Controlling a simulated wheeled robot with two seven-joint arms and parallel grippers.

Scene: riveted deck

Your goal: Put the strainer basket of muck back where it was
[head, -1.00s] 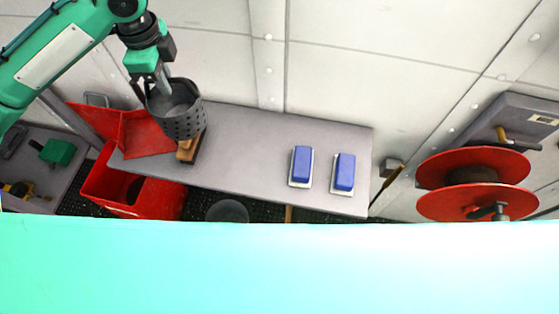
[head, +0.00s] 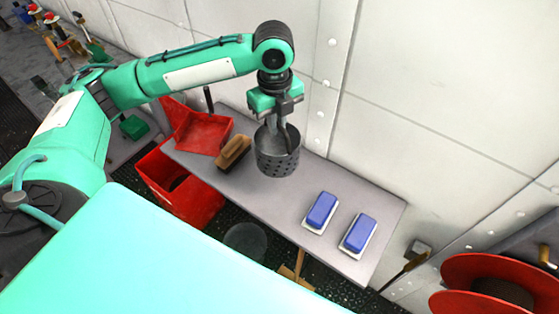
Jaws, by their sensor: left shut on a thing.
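The strainer basket (head: 277,158) is a dark grey perforated cup, in the middle of the head view. My left gripper (head: 279,125) is shut on its rim or handle; which of the two I cannot tell. The basket hangs roughly upright over the grey bench (head: 268,196), right of a wooden brush (head: 234,152). I cannot tell whether its bottom touches the bench. The muck inside is not clearly seen. My right gripper is not in view.
Two blue blocks on white bases, one (head: 321,210) left of the other (head: 358,233), stand on the bench's right part. A red dustpan (head: 203,135) lies at its left end. A red bin (head: 180,192) and a dark round bucket (head: 245,240) stand below. A red reel (head: 490,285) is lower right.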

